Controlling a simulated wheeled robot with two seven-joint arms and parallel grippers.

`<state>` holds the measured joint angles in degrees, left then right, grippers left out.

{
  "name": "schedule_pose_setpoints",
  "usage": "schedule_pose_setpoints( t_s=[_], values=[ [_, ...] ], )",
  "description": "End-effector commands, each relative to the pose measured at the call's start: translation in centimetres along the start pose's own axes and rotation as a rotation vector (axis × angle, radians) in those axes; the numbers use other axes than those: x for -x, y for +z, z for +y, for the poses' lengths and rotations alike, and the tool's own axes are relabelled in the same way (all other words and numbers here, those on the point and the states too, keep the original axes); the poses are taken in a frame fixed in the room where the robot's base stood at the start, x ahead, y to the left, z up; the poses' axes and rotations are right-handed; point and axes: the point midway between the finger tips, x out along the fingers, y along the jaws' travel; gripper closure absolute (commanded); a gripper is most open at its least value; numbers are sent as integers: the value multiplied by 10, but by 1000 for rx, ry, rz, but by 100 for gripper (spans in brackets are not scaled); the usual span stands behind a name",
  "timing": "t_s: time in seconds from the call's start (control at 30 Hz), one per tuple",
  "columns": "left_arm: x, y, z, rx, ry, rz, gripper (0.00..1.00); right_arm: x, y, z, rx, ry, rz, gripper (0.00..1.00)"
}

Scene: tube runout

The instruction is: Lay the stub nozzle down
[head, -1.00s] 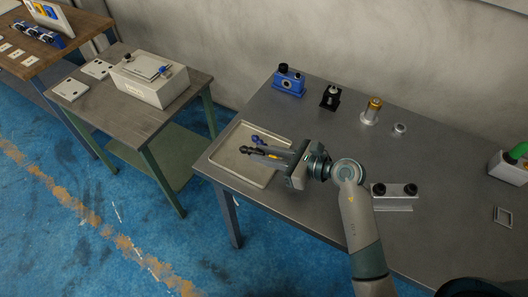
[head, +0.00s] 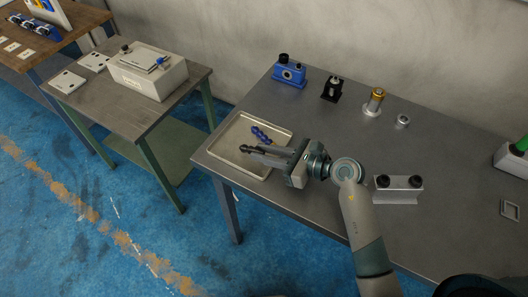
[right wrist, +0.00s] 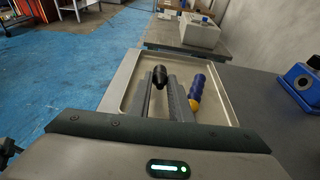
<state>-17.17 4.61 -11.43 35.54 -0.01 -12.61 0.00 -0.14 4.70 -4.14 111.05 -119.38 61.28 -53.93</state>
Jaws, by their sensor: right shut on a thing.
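My right gripper (head: 255,151) reaches left over the shallow beige tray (head: 215,150) on the grey metal table. It is shut on a short black piece, taken as the stub nozzle (right wrist: 159,75), whose rounded dark end shows between the fingers in the right wrist view. The same dark end sticks out past the fingertips in the head view (head: 246,148). A blue segmented nozzle (head: 261,134) lies in the tray beside the fingers; its yellow end (right wrist: 194,104) shows in the right wrist view. Whether the stub nozzle touches the tray floor, I cannot tell.
Behind the tray stand a blue block (head: 289,75), a black holder (head: 332,89) and a gold-topped post (head: 374,101). A grey rack with black knobs (head: 398,188) is right of my wrist. A side table (head: 130,110) with a white box stands left, across a gap.

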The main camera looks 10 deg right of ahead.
Motion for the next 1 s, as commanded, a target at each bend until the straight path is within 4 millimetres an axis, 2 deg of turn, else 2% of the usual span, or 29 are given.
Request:
schedule_pose_setpoints(
  t_s=[0.77,0.8,0.87,0.9,1.0],
  values=[
    [-12,1,1,0,0,0,44,-5,-15,0,0,0,0,100],
    [-12,1,1,0,0,0,44,-4,-14,0,0,0,0,77],
    [-11,1,1,0,1,0,44,-4,-14,0,0,0,0,63],
    [-11,1,1,0,1,0,44,-4,-14,0,0,0,0,57],
    [-11,1,1,-1,1,0,44,-4,-14,0,0,0,0,57]
  ],
)
